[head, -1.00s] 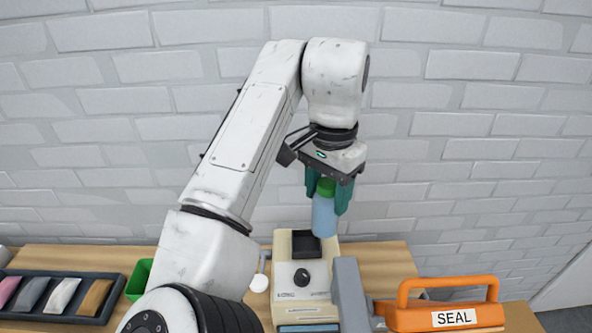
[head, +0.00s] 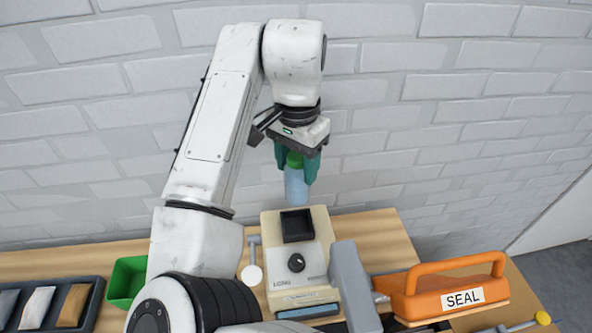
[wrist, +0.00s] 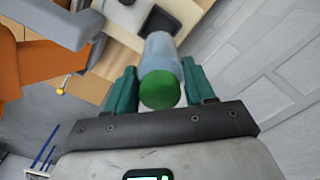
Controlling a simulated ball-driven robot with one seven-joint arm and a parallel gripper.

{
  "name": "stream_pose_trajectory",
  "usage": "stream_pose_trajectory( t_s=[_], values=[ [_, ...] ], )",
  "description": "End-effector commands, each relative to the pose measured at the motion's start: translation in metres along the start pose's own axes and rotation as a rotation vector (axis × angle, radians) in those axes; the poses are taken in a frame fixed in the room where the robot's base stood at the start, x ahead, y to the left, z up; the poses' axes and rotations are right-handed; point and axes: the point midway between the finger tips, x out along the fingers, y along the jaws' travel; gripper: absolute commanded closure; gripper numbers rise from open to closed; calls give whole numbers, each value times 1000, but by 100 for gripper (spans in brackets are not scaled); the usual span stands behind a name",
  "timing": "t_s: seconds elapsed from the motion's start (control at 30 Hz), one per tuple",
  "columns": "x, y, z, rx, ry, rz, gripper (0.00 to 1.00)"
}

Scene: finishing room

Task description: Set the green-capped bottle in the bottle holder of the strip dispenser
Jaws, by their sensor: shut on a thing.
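The green-capped bottle (head: 296,185) has a pale blue body and hangs upright in my gripper (head: 298,168). My gripper's green fingers are shut on it near the cap; the wrist view shows the green cap (wrist: 160,90) between them. The strip dispenser (head: 284,266) is a cream box with a dark knob on the bench. Its bottle holder (head: 297,226) is a dark square recess at the back of its top. The bottle is above the holder and apart from it. In the wrist view the holder (wrist: 160,20) shows just beyond the bottle's lower end.
A grey block-like arm (head: 354,285) and an orange SEAL tool (head: 452,292) stand right of the dispenser. A white round-ended utensil (head: 252,274), a green bin (head: 126,282) and a dark tray of coloured pieces (head: 88,290) are at left. A brick wall (head: 400,110) rises behind.

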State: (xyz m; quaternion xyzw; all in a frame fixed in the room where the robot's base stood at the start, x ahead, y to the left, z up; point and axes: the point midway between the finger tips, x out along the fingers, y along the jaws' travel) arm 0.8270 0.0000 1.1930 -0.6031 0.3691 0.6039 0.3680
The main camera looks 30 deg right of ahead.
Motion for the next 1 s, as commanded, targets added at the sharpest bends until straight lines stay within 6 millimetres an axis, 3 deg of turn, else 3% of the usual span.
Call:
stream_pose_trajectory(
  t_s=[0.13,1.0],
  values=[
    [20,-1,1,-1,-1,-1,84],
    [64,0,0,0,0,-2,84]
  ],
)
